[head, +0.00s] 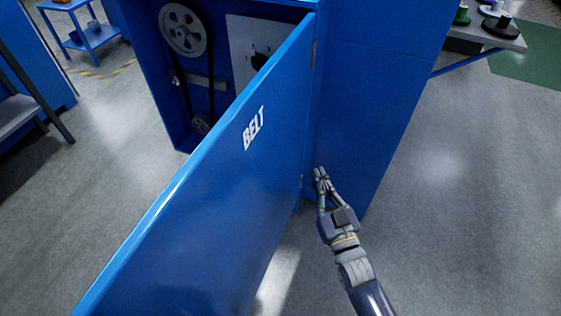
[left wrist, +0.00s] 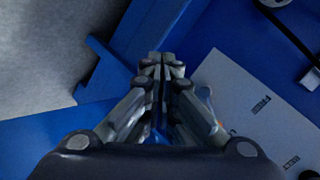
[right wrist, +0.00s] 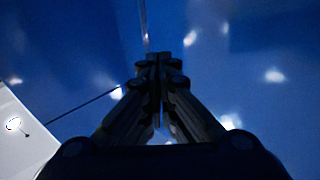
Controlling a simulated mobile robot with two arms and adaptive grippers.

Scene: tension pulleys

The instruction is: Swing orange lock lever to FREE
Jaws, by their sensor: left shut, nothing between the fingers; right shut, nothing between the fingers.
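A blue cabinet (head: 372,60) stands with its door (head: 215,215), marked BELT, swung open toward me. Inside are a large grey pulley (head: 184,29), a small pulley (head: 201,124), a black belt (head: 211,80) and a white plate (head: 241,40) with a dark round part. My right gripper (head: 319,178) is shut and empty, near the cabinet's side by the door hinge.
The open door stands between my right arm and the cabinet's inside. A blue cart (head: 90,38) is at the back left. A shelf with spools (head: 478,32) is at the top right. The grey floor at right is clear.

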